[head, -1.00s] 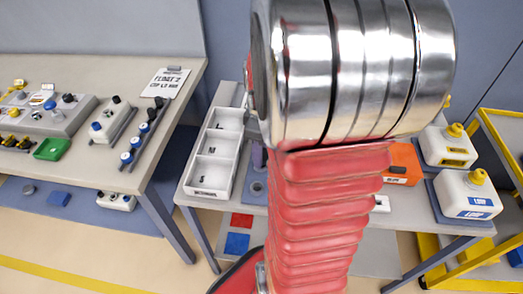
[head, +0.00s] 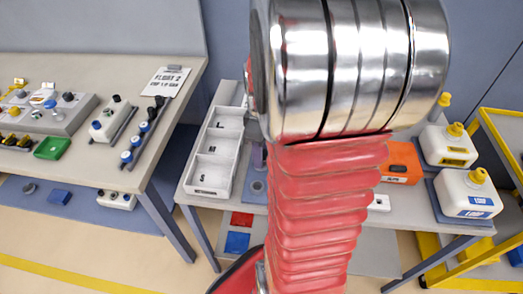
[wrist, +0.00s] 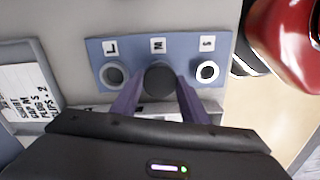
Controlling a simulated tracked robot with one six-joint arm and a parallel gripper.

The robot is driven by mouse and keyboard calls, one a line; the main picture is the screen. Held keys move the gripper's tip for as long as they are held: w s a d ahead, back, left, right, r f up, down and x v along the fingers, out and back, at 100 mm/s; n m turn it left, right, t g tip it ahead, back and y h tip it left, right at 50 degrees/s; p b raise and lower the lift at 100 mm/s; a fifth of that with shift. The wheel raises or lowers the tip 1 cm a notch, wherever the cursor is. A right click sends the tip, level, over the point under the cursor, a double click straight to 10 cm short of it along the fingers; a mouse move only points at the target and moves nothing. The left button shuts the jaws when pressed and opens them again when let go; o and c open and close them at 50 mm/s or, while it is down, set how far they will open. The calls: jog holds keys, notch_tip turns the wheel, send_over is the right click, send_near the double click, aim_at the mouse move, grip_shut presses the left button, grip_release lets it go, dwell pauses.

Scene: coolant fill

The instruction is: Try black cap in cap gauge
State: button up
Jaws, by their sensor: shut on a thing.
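The cap gauge (wrist: 185,48) is a blue plate in the wrist view, with posts marked L, M and S in a row. The L post (wrist: 114,74) and the S post (wrist: 207,71) show bare. My gripper (wrist: 158,88) is shut on the black cap (wrist: 160,79), with a purple finger on each side. The cap lies over the M position and hides whatever is under it. I cannot tell whether the cap touches the gauge or hovers above it.
In the head view, a white tray (head: 237,152) with compartments stands left of my arm. An orange box (head: 401,162) and white jugs (head: 468,192) stand to the right. A separate bench (head: 120,172) on the left carries cap racks and a green tray (head: 52,147).

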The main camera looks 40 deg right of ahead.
jog(key=shift+f, duration=0.1)
jog(key=o, duration=1.2)
notch_tip(320, 180, up, 14)
jog(key=shift+f, duration=0.1)
dwell(0.7)
